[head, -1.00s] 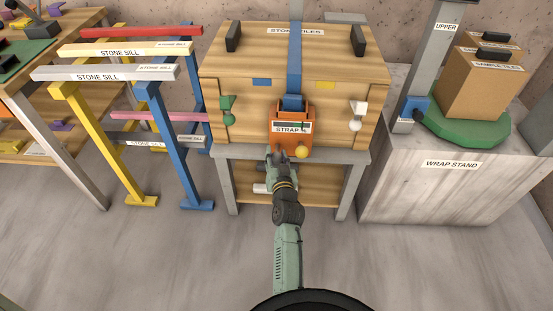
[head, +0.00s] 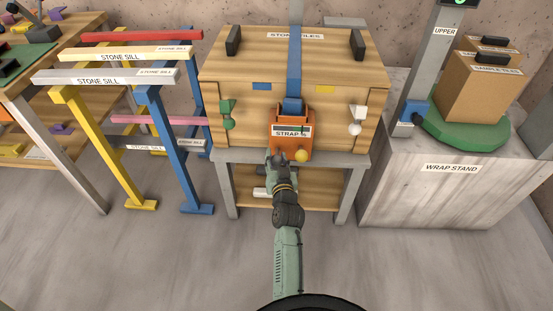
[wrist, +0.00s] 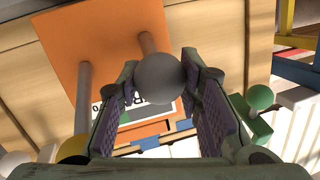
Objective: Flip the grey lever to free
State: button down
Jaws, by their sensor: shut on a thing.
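The grey lever's round grey knob (wrist: 158,78) sits between the two finger pads of my gripper (wrist: 160,95) in the wrist view. My gripper is shut on this knob. The lever's rod (wrist: 147,43) runs from the knob to the orange strap box (wrist: 85,30). In the head view, my gripper (head: 277,158) is at the lower left front of the orange strap box (head: 291,120). The grey knob is hidden there behind the fingers. The label on the box is partly covered in the wrist view, and I cannot read its position marks.
A second lever with a yellow knob (head: 302,156) is close on the right of my gripper. A green lever (head: 228,122) and a white lever (head: 355,127) flank the box on the wooden crate (head: 240,70). A blue strap (head: 295,60) runs over the crate.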

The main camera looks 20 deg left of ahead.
jog(key=shift+a+r, duration=0.15)
jog(key=shift+r, duration=0.2)
jog(key=c, duration=1.4)
grip_release()
jog(key=o, duration=0.3)
jog(key=shift+f, duration=0.25)
jog(key=shift+s, duration=0.1)
jog(key=v, duration=0.7)
jog(key=shift+s+d, duration=0.15)
jog(key=shift+d, duration=0.1)
